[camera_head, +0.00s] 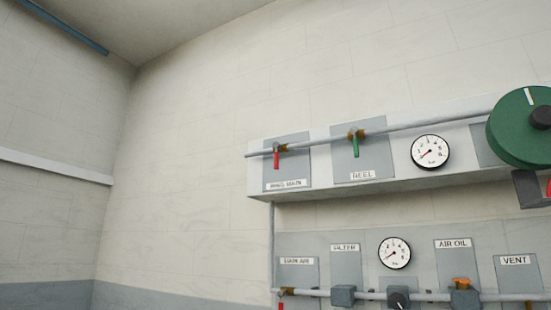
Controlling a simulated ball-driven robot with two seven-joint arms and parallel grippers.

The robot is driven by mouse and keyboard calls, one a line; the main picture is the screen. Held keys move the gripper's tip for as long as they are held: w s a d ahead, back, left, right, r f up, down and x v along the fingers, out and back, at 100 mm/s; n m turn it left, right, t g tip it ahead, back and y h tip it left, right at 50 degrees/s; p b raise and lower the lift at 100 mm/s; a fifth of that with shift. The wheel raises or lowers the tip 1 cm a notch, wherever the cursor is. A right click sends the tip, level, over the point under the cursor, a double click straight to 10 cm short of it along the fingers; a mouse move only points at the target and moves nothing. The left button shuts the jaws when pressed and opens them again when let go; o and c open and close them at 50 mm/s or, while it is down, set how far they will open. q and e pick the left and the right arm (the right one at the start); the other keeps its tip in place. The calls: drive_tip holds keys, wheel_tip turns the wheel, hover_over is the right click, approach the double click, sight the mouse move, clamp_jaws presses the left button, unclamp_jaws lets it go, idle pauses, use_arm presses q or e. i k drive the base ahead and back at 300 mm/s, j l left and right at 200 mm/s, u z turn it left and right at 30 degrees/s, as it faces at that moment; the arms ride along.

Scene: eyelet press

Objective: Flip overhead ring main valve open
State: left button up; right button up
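The ring main valve has a red lever (276,158) that hangs straight down from its brass body on the overhead pipe (315,141). The lever stands crosswise to the pipe. Behind it is a grey plate (301,160) with a small label (286,185) that appears to read "RING MAIN". To its right, a green lever (355,147) hangs down from the same pipe on a plate labelled "REEL" (362,175). Neither of my grippers shows in the head view.
A pressure gauge (430,152) and a green reel (521,128) are right of the valves. Below the ledge (400,175), a lower panel carries another gauge (395,253), a filter block (343,296), an orange knob (461,282) and another red lever (281,304).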

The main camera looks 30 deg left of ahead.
sight(277, 145)
drive_tip(key=i+j, duration=0.2)
drive_tip(key=j, duration=0.2)
drive_tip(key=i+j+z, duration=0.15)
drive_tip(key=j, duration=0.25)
drive_tip(key=i+j, duration=0.2)
drive_tip(key=j, duration=0.2)
drive_tip(key=i+j+z, duration=0.1)
drive_tip(key=j, duration=0.3)
drive_tip(key=i+j+z, duration=0.1)
drive_tip(key=j, duration=0.35)
drive_tip(key=i+j, duration=0.2)
drive_tip(key=j, duration=0.2)
drive_tip(key=i+j+z, duration=0.1)
drive_tip(key=j, duration=0.35)
drive_tip(key=i+j+z, duration=0.1)
drive_tip(key=j, duration=0.35)
drive_tip(key=i, duration=0.05)
